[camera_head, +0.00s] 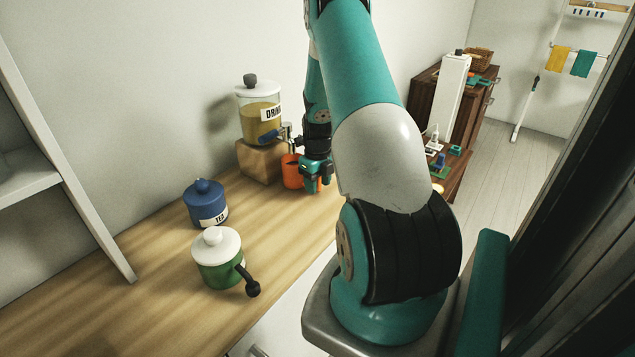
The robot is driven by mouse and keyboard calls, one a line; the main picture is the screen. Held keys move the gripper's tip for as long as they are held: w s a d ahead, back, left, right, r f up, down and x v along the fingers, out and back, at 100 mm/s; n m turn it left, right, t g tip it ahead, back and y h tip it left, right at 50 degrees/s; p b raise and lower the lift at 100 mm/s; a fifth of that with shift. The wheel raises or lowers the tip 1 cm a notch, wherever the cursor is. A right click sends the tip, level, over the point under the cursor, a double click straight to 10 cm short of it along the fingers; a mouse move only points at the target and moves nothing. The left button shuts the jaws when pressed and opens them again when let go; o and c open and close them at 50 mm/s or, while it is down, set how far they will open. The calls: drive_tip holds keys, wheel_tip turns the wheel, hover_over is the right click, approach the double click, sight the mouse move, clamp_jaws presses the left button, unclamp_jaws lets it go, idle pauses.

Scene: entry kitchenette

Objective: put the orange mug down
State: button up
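The orange mug (291,172) is upright just below and beside the tap of the drink dispenser (258,112). Its right side is partly hidden by my gripper (318,184). My gripper points down at the mug's right side, touching it or very close to it. The fingers are small and partly overlapped, so I cannot tell whether they are closed on the mug or its handle. I also cannot tell whether the mug's base rests on the wooden counter (130,312) or is slightly above it.
The dispenser stands on a wooden block (262,162). A blue TEA jar (206,204) and a green, white-lidded pot (217,260) with a dark-knobbed handle stand nearer on the counter. Bare counter lies between these and the mug. A dark cabinet (424,97) stands farther back.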

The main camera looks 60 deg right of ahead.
wheel_tip(320, 180, up, 12)
drive_tip(key=shift+r+b, duration=0.15)
drive_tip(key=shift+b, duration=0.95)
drive_tip(key=shift+w+a+r, duration=0.15)
drive_tip(key=shift+a, duration=0.05)
drive_tip(key=w+a+r+n, duration=0.2)
drive_tip(key=a+r+n, duration=0.1)
drive_tip(key=a+n, duration=0.5)
drive_tip(key=w+a+r+n+t+y, duration=0.1)
drive_tip(key=a+r+n, duration=0.2)
drive_tip(key=a+n, duration=0.5)
drive_tip(key=w+a+r+n, duration=0.25)
drive_tip(key=a+n, duration=0.25)
drive_tip(key=a, duration=0.6)
drive_tip(key=s+a+r+n+g+y, duration=0.1)
drive_tip(key=s+a+r+n+y, duration=0.2)
drive_tip(key=s+a+n, duration=1.5)
drive_tip(key=a+r+n, duration=0.1)
drive_tip(key=a+n, duration=0.2)
drive_tip(key=n, duration=0.4)
drive_tip(key=shift+s+a+r, duration=0.15)
drive_tip(key=shift+s+a, duration=0.15)
drive_tip(key=shift+s, duration=0.05)
